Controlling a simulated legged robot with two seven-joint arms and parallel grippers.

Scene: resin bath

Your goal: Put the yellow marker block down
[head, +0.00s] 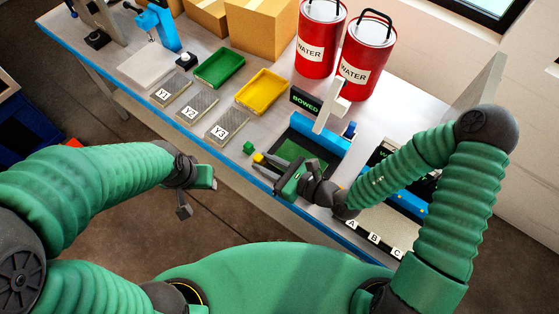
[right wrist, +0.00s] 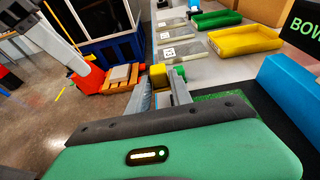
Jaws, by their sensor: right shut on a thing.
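The yellow marker block (head: 258,158) is small and sits at the tips of my right gripper (head: 265,164), near the table's front edge. In the right wrist view the yellow block (right wrist: 158,74) shows between the two fingertips, and the jaws are shut on it. I cannot tell if the block touches the table. A small green block (head: 249,147) stands just beyond it, and it also shows in the right wrist view (right wrist: 180,72). My left gripper (head: 200,197) hangs in front of the table edge, its fingers apart, with nothing between them.
A blue-barred fixture (head: 323,134) with a "BOWED" sign (head: 305,100) stands beside my right gripper. A yellow tray (head: 262,91), a green tray (head: 219,68) and plates marked Y1, Y2 and Y3 (head: 227,124) lie to the left. Red water cans (head: 321,40) stand behind.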

